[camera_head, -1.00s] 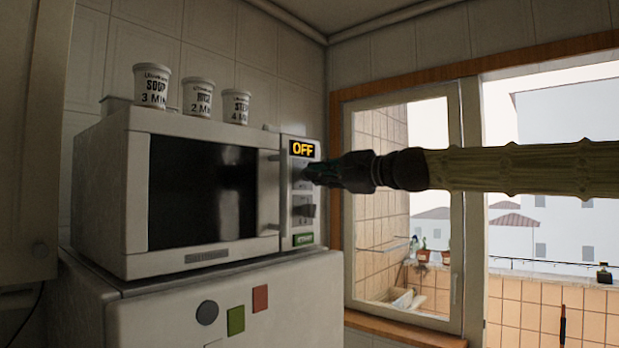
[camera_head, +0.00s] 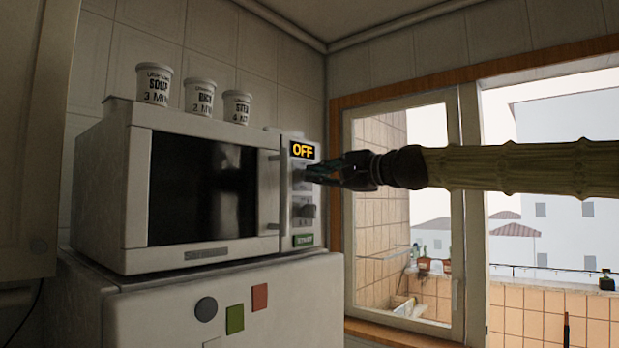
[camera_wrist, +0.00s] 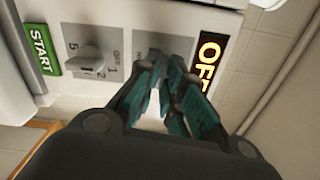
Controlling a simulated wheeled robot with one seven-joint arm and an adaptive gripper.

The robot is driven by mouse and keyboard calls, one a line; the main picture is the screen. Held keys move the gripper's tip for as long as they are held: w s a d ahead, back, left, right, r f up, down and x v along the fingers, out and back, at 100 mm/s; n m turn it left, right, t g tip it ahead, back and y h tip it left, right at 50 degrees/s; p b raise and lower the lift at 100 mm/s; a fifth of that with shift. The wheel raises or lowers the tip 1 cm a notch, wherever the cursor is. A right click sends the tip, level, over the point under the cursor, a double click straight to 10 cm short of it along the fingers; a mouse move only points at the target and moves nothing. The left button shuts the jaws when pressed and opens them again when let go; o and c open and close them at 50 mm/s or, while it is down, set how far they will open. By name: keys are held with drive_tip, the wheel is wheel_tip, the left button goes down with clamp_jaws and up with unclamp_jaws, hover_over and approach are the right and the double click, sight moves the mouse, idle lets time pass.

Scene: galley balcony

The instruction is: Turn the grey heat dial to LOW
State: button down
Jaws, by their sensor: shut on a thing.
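The grey heat dial (camera_head: 299,174) is the upper knob on the microwave's right-hand panel, just under the display reading OFF (camera_head: 303,150). My gripper (camera_head: 309,172) comes in from the right with its fingertips at this dial, shut on it. In the wrist view, the teal-padded fingers (camera_wrist: 166,78) cover most of the dial and its labels, so its setting cannot be read. The lower grey timer dial (camera_head: 307,211) is clear of the fingers. It also shows in the wrist view (camera_wrist: 88,58), with OFF and numbers around it.
The green START button (camera_head: 303,240) is low on the panel. Several cups, including a soup cup (camera_head: 155,84), stand on the microwave (camera_head: 130,190). It rests on a white fridge (camera_head: 150,310). A window (camera_head: 470,200) is behind my arm.

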drive_tip(key=shift+r+n+b, duration=0.1)
drive_tip(key=shift+n+b, duration=1.1)
drive_tip(key=shift+n, duration=0.7)
drive_tip(key=shift+n+b, duration=1.1)
drive_tip(key=shift+n, duration=0.9)
drive_tip(key=shift+n+b, duration=0.95)
drive_tip(key=shift+n, duration=1.05)
